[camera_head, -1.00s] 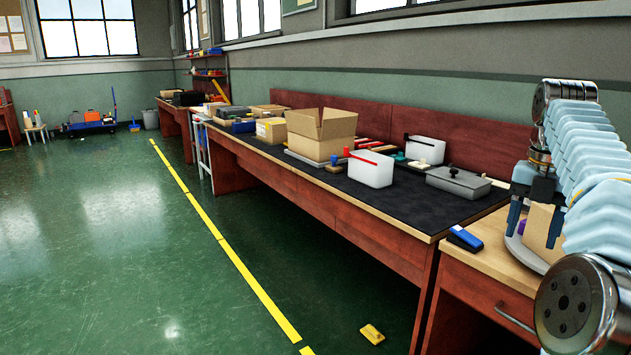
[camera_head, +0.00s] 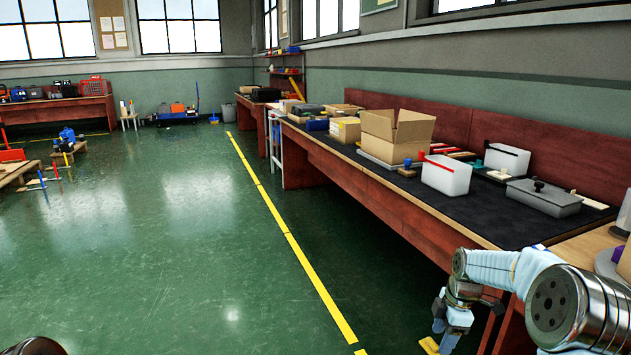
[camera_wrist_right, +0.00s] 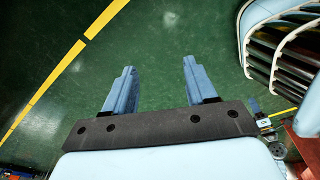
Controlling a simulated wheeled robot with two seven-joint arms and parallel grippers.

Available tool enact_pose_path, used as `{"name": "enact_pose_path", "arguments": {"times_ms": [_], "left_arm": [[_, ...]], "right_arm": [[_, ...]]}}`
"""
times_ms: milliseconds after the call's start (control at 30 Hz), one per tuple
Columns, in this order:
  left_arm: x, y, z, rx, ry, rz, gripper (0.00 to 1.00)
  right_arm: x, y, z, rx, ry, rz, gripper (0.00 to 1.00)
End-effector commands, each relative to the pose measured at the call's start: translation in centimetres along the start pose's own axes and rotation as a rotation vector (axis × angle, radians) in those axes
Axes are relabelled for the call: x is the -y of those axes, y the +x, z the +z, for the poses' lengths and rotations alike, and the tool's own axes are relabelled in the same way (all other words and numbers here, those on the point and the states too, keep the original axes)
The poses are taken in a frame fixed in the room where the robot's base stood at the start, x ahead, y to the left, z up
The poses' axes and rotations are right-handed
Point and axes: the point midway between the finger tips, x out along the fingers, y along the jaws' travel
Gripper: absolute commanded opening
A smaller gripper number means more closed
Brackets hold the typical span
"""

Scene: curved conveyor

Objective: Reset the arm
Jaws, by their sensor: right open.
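My right arm comes in from the lower right of the head view. It is bent, and its gripper (camera_head: 447,330) hangs low over the green floor, in front of the bench. In the right wrist view the right gripper (camera_wrist_right: 160,88) has its two blue fingers well apart. Nothing is between them; only the green floor (camera_wrist_right: 165,40) shows beyond. A small dark rounded part at the bottom left of the head view may be mine. My left gripper does not show.
The long bench (camera_head: 400,205) carries an open cardboard box (camera_head: 392,142), a white bin (camera_head: 446,176) and a grey lidded box (camera_head: 543,198). A yellow line (camera_head: 290,238) runs along the floor. A yellow item (camera_head: 429,345) lies near my right gripper.

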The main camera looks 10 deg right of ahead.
Motion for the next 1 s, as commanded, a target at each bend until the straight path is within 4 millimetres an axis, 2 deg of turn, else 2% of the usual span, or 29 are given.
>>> {"name": "enact_pose_path", "arguments": {"times_ms": [33, 100, 167, 233, 300, 367, 433, 500, 600, 700, 800, 1000], "left_arm": [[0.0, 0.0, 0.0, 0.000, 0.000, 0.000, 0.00], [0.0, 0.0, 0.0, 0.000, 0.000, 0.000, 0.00], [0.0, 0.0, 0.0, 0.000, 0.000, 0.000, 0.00], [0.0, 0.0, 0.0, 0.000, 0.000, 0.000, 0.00], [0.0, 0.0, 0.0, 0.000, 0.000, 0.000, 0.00], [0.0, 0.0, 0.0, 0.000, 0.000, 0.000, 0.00], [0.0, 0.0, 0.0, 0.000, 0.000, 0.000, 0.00], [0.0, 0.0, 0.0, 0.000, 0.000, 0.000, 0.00], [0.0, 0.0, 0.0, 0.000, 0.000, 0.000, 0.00], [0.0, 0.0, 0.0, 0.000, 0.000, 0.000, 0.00], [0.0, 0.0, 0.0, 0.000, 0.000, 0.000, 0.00], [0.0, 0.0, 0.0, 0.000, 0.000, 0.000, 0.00]], "right_arm": [[0.7, 3.4, -2.1, -0.020, 0.064, -0.015, 0.56], [1.9, 7.8, -5.0, -0.051, 0.182, -0.023, 0.56], [3.5, 11.4, -7.4, -0.075, 0.292, -0.035, 0.56], [6.0, 15.3, -10.3, -0.103, 0.426, -0.055, 0.56], [9.1, 18.8, -13.0, -0.126, 0.569, -0.081, 0.56], [12.2, 21.4, -15.2, -0.141, 0.700, -0.108, 0.56], [16.2, 23.8, -17.3, -0.151, 0.856, -0.143, 0.56], [20.2, 25.5, -18.9, -0.155, 1.007, -0.175, 0.56], [25.1, 26.8, -20.4, -0.149, 1.191, -0.214, 0.56], [28.4, 27.2, -21.1, -0.142, 1.325, -0.237, 0.56], [29.9, 27.2, -21.3, -0.138, 1.396, -0.248, 0.56], [30.2, 27.2, -21.4, -0.139, 1.419, -0.248, 0.56]]}}
